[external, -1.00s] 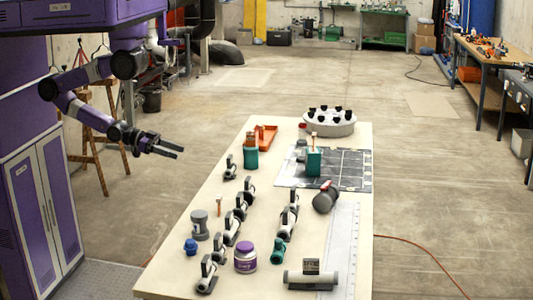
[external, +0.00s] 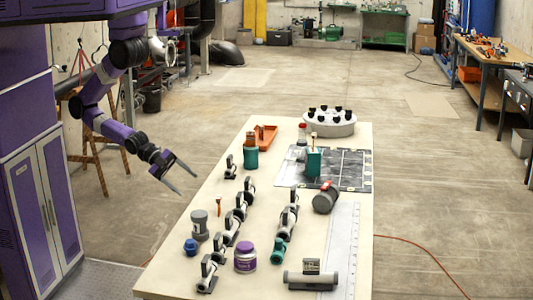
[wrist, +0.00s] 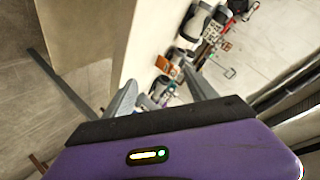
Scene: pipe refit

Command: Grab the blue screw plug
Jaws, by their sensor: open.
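The blue screw plug (external: 191,247) stands on the front left part of the table in the external view, near its left edge. It has a ribbed cap-like shape. My gripper (external: 186,186) is open and empty, left of the table's long left edge. Its fingers point down and right, and it is apart from the plug, which is nearer the camera. In the wrist view my open fingers (wrist: 163,92) show at both sides with pipe parts beyond them. I cannot make out the blue plug there.
A grey cylinder (external: 199,225) stands just behind the plug. More clamped pipes (external: 231,228) run up the table. The floor left of the table (external: 150,215) is clear.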

